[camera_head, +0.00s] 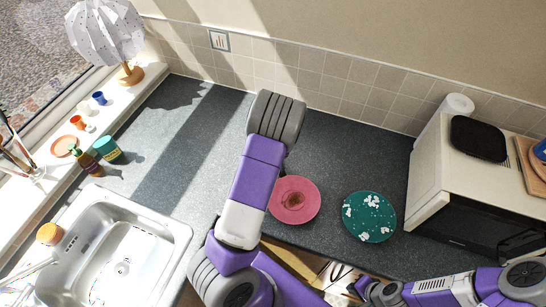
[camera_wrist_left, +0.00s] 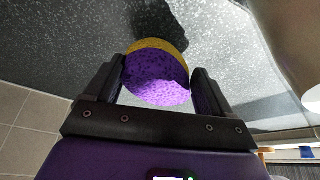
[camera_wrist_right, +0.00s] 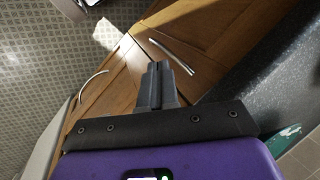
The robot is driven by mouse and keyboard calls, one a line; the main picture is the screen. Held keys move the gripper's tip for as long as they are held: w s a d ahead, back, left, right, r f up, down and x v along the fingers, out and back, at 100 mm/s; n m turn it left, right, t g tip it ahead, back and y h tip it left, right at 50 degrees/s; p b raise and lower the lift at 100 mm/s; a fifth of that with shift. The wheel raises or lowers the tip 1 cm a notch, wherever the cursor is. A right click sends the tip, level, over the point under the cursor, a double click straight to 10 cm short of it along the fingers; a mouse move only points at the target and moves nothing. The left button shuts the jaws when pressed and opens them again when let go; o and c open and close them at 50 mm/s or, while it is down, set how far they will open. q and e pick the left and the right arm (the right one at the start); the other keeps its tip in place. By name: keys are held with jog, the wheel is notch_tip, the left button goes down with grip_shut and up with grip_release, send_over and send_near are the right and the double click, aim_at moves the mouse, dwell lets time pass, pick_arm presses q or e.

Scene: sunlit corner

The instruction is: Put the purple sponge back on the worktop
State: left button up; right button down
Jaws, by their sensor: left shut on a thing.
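The purple sponge (camera_wrist_left: 155,82) is round, purple with a yellow layer along one edge. It sits between the two black fingers of my left gripper (camera_wrist_left: 158,84), which is shut on it. The speckled dark grey worktop (camera_wrist_left: 240,60) lies behind it, with a dark shadow beside the sponge; I cannot tell whether they touch. In the head view my left arm covers the sponge and left gripper, over the worktop (camera_head: 335,150). My right gripper (camera_wrist_right: 157,84) has its fingers together and empty, in front of the wooden cupboard doors; it shows small near the worktop's front edge (camera_head: 342,273).
A pink plate (camera_head: 306,211) and a green plate with white patches (camera_head: 369,227) lie right of my left arm. A microwave (camera_head: 470,195) stands at the right, a sink (camera_head: 165,238) at the left. A green tub (camera_head: 108,149) stands near the sill. Worktop behind the plates is clear.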

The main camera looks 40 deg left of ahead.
pick_arm(q)
jog(key=shift+w+f, duration=0.1)
jog(key=shift+f, duration=0.65)
jog(key=shift+f, duration=0.1)
jog(key=o, duration=0.8)
jog(key=shift+r, duration=0.25)
jog(key=p+v, duration=0.2)
jog(key=v, duration=1)
jog(key=shift+f, duration=0.1)
